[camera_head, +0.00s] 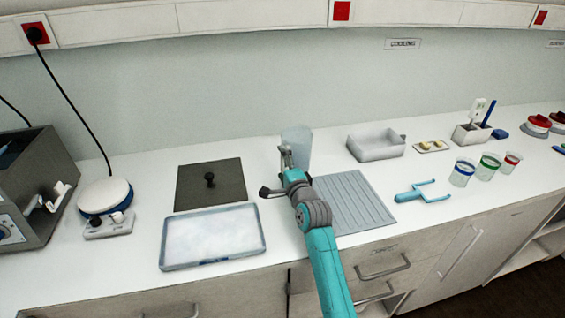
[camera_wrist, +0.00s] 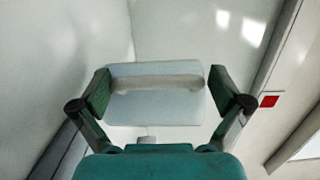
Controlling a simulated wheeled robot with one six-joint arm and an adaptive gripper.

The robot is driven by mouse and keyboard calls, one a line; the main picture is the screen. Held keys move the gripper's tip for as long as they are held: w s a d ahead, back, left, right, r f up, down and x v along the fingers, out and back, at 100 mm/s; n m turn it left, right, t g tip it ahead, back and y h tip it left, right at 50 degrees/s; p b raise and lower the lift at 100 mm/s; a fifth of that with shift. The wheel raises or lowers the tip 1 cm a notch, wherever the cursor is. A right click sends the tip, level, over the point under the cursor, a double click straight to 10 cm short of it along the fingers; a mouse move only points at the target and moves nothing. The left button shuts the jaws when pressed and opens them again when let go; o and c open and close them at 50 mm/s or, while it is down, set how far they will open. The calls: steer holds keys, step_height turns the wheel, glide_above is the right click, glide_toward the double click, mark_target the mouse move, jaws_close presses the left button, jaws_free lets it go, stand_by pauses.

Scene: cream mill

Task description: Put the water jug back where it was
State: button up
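The water jug (camera_head: 297,143) is a pale, translucent, tall vessel standing upright at the back of the white counter, behind a grey ribbed mat. My gripper (camera_head: 277,172) is in front of it, its fingers spread apart. In the wrist view, the jug (camera_wrist: 155,108) with its pale bar-shaped handle (camera_wrist: 158,84) shows between the spread fingers of my gripper (camera_wrist: 158,85). The fingers look open, and I see no clear contact with the jug. The jug's lower part is partly hidden by my gripper in the head view.
The ribbed mat (camera_head: 352,203) lies below my arm. Left are a dark plate with a knob (camera_head: 210,190) and a shallow white tray (camera_head: 213,238). Right are a grey bin (camera_head: 376,147), a teal fork-like tool (camera_head: 424,193) and several cups (camera_head: 462,174).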

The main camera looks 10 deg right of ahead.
steer(key=shift+r, duration=0.15)
steer(key=s, duration=0.4)
steer(key=s+d, duration=0.1)
steer(key=s, duration=0.7)
steer(key=shift+d, duration=0.15)
steer(key=shift+s, duration=0.1)
